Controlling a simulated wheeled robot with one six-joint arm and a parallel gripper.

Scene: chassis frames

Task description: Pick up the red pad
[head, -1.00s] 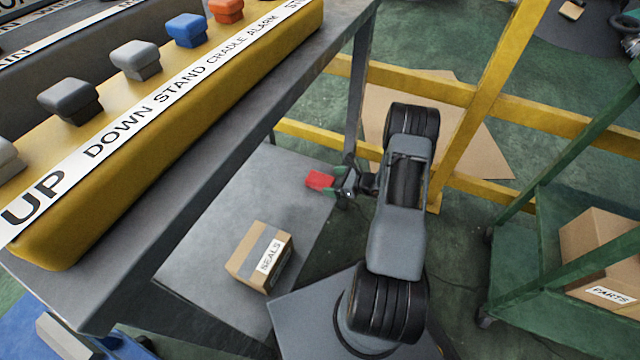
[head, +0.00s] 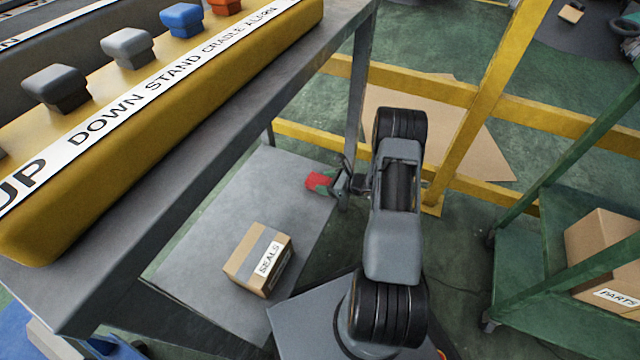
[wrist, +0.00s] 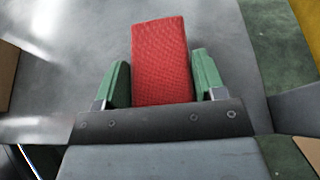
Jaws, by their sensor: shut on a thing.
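The red pad (head: 314,181) is at the far right part of the grey lower shelf (head: 215,210) in the head view. In the wrist view the textured red pad (wrist: 160,58) stands out between the two green fingers. My gripper (head: 327,184) is shut on the pad, with a finger on each side of it. The pad's near end is hidden behind the gripper's dark front edge in the wrist view. I cannot tell whether the pad touches the shelf or is raised off it.
A cardboard box labelled SEALS (head: 259,260) sits on the shelf nearer me. A grey table leg (head: 358,105) rises close by my gripper. The yellow button panel (head: 170,125) overhangs on the left. Yellow rails (head: 450,90) stand behind. A green cart (head: 520,265) is at right.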

